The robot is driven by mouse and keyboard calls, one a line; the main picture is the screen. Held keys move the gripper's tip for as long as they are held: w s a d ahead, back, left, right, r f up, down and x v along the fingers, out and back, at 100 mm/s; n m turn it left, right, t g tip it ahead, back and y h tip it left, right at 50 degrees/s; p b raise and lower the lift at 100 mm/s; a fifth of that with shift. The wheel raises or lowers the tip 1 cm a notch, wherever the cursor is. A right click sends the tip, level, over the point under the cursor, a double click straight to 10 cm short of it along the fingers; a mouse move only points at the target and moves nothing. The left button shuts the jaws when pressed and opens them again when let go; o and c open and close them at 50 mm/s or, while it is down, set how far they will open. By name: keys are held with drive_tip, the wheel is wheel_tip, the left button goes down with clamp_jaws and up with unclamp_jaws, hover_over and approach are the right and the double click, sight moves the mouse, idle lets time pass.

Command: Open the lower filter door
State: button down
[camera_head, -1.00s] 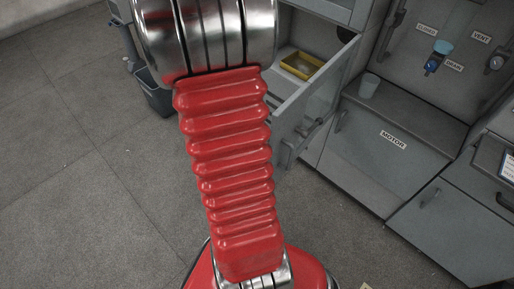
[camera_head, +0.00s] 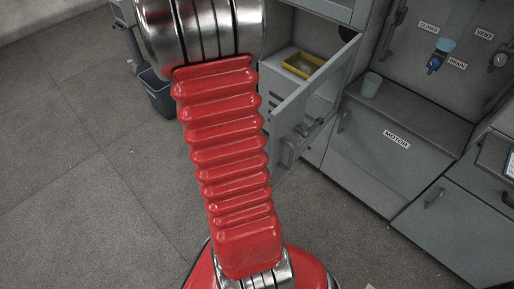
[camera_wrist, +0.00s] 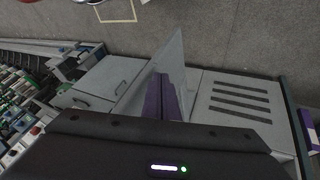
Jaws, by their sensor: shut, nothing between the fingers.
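The filter door (camera_head: 307,105) stands swung out from its cabinet in the head view, with a handle (camera_head: 292,146) on the face turned to the right. In the wrist view the door (camera_wrist: 167,62) is a thin grey panel seen nearly edge-on. My gripper (camera_wrist: 163,84) shows there as purple fingers, shut and empty, close beside the door panel. I cannot tell whether they touch it. In the head view my red arm hides the gripper.
The MOTOR panel (camera_head: 385,157) and a cup (camera_head: 371,85) on its ledge are right of the door. A slotted grey surface (camera_wrist: 238,102) lies right of the fingers in the wrist view. A dark bin (camera_head: 160,95) stands at the left; the floor (camera_head: 75,190) there is clear.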

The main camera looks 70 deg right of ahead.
drive_tip(key=w+f+v, duration=0.1)
drive_tip(key=w+v, duration=0.1)
drive_tip(key=v, duration=0.9)
drive_tip(key=shift+w+f, duration=0.1)
drive_tip(key=w+a+r+n+t, duration=0.2)
drive_tip(key=w+a+n+t, duration=0.1)
drive_tip(key=a+n, duration=0.55)
drive_tip(key=w+a+r+n+t, duration=0.2)
drive_tip(key=w+a+n+t, duration=0.15)
drive_tip(key=a+n, duration=0.45)
drive_tip(key=a+r+n+t+y, duration=0.1)
drive_tip(key=a+r+n, duration=0.3)
drive_tip(key=a, duration=0.4)
drive_tip(key=a+r+n+t+y, duration=0.1)
drive_tip(key=a+r+n+t, duration=0.3)
drive_tip(key=a, duration=0.3)
drive_tip(key=shift+a+r, duration=0.3)
drive_tip(key=shift+a, duration=0.1)
